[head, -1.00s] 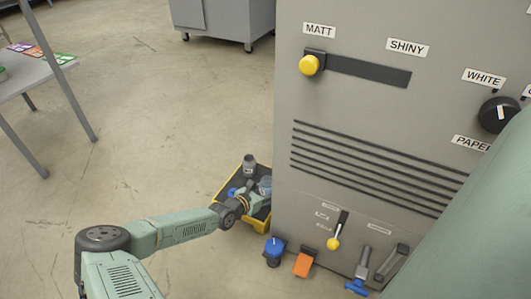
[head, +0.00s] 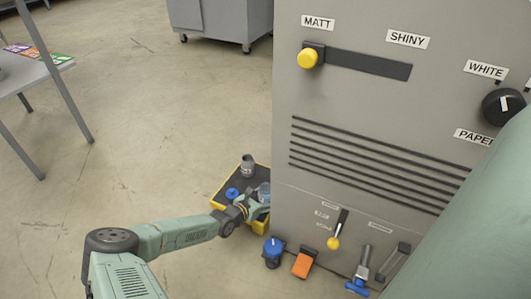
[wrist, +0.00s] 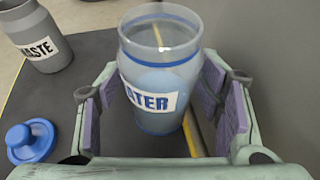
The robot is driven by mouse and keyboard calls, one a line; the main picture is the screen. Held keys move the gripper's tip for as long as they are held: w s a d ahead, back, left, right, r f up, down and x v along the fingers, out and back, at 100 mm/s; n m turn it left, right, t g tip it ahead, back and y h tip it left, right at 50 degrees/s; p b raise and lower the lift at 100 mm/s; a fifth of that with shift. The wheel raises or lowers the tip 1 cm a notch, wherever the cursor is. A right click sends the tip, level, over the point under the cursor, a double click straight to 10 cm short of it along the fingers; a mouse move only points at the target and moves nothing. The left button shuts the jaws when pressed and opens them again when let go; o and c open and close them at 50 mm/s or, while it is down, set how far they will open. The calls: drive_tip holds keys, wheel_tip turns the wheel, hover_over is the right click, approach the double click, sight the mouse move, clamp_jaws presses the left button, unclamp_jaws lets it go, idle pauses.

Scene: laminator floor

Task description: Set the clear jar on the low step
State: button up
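The clear jar (wrist: 160,75), with a blue rim band and a label reading "ATER" in view, stands upright between my fingers in the wrist view. In the head view the jar (head: 264,190) is partly hidden behind my gripper. My gripper (wrist: 160,100) is open, with purple pads on both sides of the jar and gaps visible between pads and glass. In the head view my gripper (head: 250,204) is low beside the machine. A low dark platform with yellow edges (head: 221,187), seemingly the low step, lies under this area. I cannot tell whether the jar rests on it.
A grey "WASTE" jar (wrist: 38,38) and a blue knobbed lid (wrist: 31,142) are on the dark surface left of my gripper. The grey machine (head: 370,130) rises close on the right. A blue-topped canister (head: 273,251) and orange pedal (head: 303,265) are at its foot.

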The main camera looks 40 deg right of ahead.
drive_tip(key=shift+o, duration=0.2)
drive_tip(key=shift+r+p, duration=0.25)
drive_tip(key=shift+p, duration=0.05)
drive_tip(key=p+v, duration=0.2)
drive_tip(key=v, duration=1)
